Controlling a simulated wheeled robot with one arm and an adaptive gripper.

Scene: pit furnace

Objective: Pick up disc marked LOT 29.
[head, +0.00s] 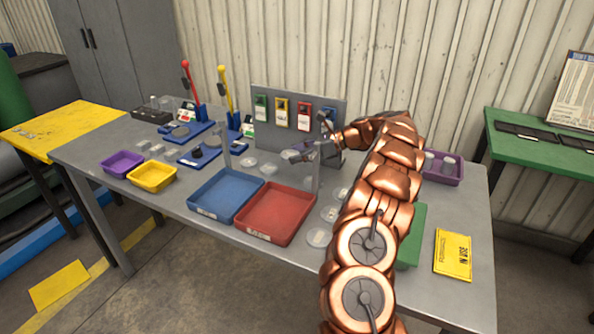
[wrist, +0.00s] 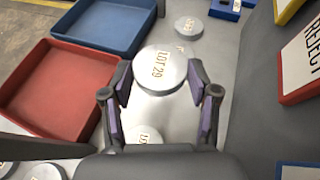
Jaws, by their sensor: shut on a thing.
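The disc marked LOT 29 (wrist: 160,66) is a pale silver round with brown lettering, seen in the wrist view. My gripper (wrist: 159,82) is shut on it, with one purple-padded finger at each side of the disc. The lettering faces the wrist camera and is not covered. In the head view my gripper (head: 300,154) is over the grey bench, behind the red tray, near the upright panel. The disc seems to be held above the bench, but its exact height is hard to tell.
A blue tray (wrist: 106,22) and a red tray (wrist: 58,90) lie left of my gripper in the wrist view. Another disc (wrist: 188,27) lies beyond, and one (wrist: 143,134) lies below. A REJECT sign (wrist: 302,66) is on the panel at right. A green tray (head: 412,236) is beside my arm.

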